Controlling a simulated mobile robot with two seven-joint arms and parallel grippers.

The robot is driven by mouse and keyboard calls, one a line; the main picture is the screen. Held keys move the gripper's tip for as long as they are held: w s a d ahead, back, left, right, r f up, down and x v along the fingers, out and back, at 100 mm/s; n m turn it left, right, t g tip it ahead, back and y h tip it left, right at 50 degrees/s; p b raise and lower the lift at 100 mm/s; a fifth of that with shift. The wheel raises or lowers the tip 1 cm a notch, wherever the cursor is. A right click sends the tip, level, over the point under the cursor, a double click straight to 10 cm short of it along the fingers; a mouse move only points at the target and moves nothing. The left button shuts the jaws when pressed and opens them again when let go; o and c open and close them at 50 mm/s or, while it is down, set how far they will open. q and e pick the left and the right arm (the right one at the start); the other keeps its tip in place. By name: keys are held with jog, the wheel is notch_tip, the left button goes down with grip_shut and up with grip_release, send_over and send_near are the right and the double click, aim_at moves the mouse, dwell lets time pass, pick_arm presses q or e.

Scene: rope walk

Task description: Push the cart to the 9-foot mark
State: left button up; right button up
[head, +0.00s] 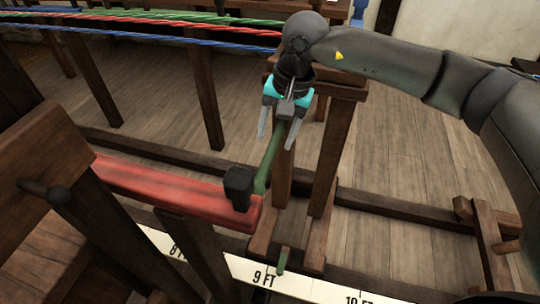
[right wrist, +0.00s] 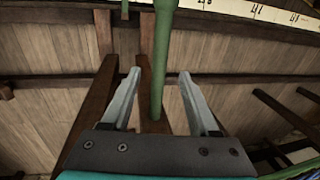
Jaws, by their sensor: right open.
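The cart is a dark wooden frame with upright posts (head: 328,165) and a base low at the centre of the head view. A green bar (head: 270,155) slants down in front of it. A green pointer (head: 283,261) under the base lies over the floor scale (head: 315,288), just right of its "9 FT" label. My right gripper (head: 277,128) is open at the bar's upper end. In the right wrist view the green bar (right wrist: 157,95) runs between the two spread fingers; contact cannot be told. My left gripper is out of view.
A red beam (head: 165,188) with a black block (head: 240,187) at its end reaches in from the left, close to the cart. Red, green and blue ropes (head: 170,30) stretch across the top left. Wooden rails (head: 400,210) cross the plank floor.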

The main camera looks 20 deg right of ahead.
aim_at(269, 156)
jog(key=f, duration=0.1)
jog(key=f+b, duration=0.1)
jog(key=f, duration=0.3)
jog(key=shift+w+a, duration=0.3)
jog(key=shift+a, duration=0.1)
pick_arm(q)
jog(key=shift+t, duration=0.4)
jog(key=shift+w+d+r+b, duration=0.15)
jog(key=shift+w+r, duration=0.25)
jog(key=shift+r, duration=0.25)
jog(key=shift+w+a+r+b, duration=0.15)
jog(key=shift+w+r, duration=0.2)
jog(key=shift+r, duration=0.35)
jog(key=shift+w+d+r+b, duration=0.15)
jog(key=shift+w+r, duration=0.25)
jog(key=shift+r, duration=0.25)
pick_arm(e)
jog(key=shift+a+f, duration=0.1)
jog(key=shift+f, duration=0.55)
jog(key=shift+c, duration=0.3)
jog(key=shift+w, duration=0.1)
grip_shut()
